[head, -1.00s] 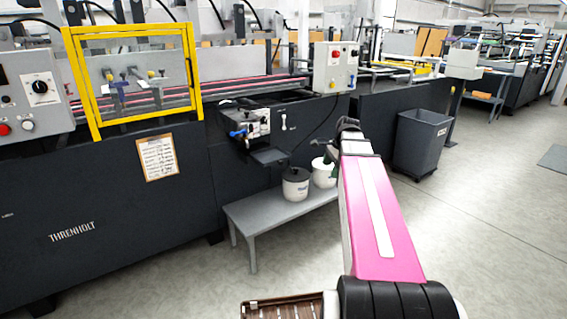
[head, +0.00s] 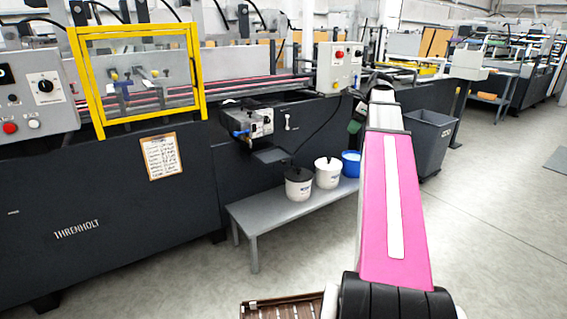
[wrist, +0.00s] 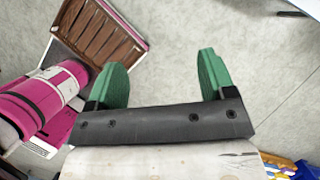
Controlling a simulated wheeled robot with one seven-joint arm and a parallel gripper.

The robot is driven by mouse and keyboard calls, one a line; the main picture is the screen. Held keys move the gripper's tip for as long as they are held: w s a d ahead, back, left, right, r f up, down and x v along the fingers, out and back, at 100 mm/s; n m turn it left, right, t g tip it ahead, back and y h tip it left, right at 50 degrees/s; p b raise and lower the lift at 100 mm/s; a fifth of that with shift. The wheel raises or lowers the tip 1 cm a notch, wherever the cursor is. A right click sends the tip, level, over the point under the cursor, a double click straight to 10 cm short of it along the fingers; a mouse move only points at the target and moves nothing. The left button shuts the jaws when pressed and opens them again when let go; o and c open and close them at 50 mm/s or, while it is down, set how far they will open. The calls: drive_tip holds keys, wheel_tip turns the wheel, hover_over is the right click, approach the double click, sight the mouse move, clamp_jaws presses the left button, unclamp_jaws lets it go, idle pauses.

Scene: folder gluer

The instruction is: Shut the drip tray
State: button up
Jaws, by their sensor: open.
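The drip tray appears to be the dark flat plate (head: 271,156) sticking out below the glue unit (head: 250,124) on the dark machine front; how far it stands out is hard to tell. My gripper (head: 357,117) is at the far end of my pink arm, right of the tray and apart from it, mostly hidden behind the arm. In the wrist view my gripper (wrist: 162,76) has two green fingers wide apart with only bare floor between them. The tray is not in the wrist view.
Two white pots (head: 299,184) (head: 328,172) and a blue bucket (head: 351,163) stand on a low grey bench (head: 255,215) below the tray. A grey bin (head: 430,140) stands right of my arm. A yellow-framed guard (head: 140,75) is at left. Floor is clear at right.

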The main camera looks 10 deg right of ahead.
sight(285, 163)
drive_tip(key=shift+w+a+f, duration=0.1)
drive_tip(key=c, duration=0.5)
drive_tip(key=shift+w+a+f+n+t+y, duration=0.3)
drive_tip(key=shift+w+a+f+n+y, duration=0.15)
drive_tip(key=shift+w+a+f, duration=0.55)
clamp_jaws()
drive_tip(key=w+a+f+t+y, duration=0.6)
drive_tip(key=w+a+f, duration=0.3)
drive_tip(key=a+f, duration=0.3)
wheel_tip(285, 163, down, 14)
drive_tip(key=w+a+f+m+t+h, duration=0.1)
drive_tip(key=w+a+m+t+h, duration=0.1)
drive_tip(key=m+t+h, duration=0.4)
drive_tip(key=w+a, duration=0.2)
drive_tip(key=w, duration=0.2)
drive_tip(key=w+a+m+y, duration=0.1)
drive_tip(key=w, duration=0.3)
drive_tip(key=w+a+t+y, duration=0.1)
drive_tip(key=w+a, duration=0.1)
drive_tip(key=w, duration=0.2)
drive_tip(key=shift+w+a+f+m, duration=0.1)
drive_tip(key=shift+w+a+m, duration=0.15)
drive_tip(key=shift+w+a, duration=0.1)
